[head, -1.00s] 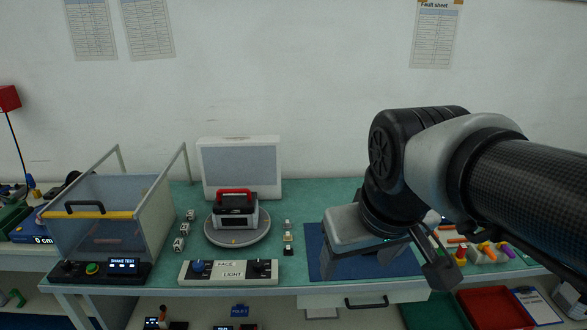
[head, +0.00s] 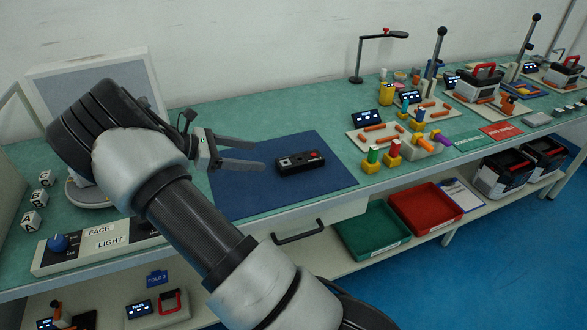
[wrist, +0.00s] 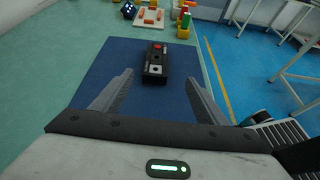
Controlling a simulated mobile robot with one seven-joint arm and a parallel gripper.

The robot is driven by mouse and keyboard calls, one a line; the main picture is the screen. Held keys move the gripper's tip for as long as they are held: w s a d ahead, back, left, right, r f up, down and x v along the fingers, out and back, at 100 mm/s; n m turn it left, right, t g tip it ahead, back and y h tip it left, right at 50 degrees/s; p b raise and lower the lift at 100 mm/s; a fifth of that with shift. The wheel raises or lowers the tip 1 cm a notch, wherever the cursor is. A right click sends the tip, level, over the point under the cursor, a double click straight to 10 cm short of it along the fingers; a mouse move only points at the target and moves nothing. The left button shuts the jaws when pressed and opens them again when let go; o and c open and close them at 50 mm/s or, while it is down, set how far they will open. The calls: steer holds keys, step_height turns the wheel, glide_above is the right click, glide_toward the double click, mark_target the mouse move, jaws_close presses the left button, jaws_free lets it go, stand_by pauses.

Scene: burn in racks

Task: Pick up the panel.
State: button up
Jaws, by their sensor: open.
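The panel (head: 300,162) is a small black box with a red button and a pale patch, lying flat on the blue mat (head: 240,198). In the wrist view the panel (wrist: 155,63) lies ahead of the fingertips, near the mat's far edge. My gripper (head: 262,155) is open and empty above the left part of the mat, its fingers pointing right toward the panel. In the wrist view my gripper (wrist: 158,80) has its two fingers spread wide, with the panel beyond the gap between them. Nothing touches the panel except the mat.
Right of the mat stand boards with orange pegs (head: 381,133) and several coloured pegs on yellow bases (head: 394,158). Green (head: 374,232) and red (head: 425,208) trays sit on the lower shelf. A FACE/LIGHT control box (head: 95,245) is at the left. The mat around the panel is clear.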

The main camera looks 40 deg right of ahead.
steer(key=shift+w+d+f, duration=0.15)
steer(key=shift+w+f, duration=0.05)
steer(key=shift+f, duration=0.3)
steer(key=b, duration=0.2)
glide_toward(302, 159)
steer(key=d+f, duration=0.1)
steer(key=s+d+f, duration=0.1)
steer(key=d, duration=0.1)
steer(key=shift+f+h, duration=0.2)
steer(key=shift+h, duration=0.1)
steer(key=shift+r+b+x, duration=0.2)
steer(key=shift+b+x, duration=0.9)
steer(key=shift+x, duration=2)
steer(key=shift+d+r, duration=0.1)
steer(key=c, duration=1.3)
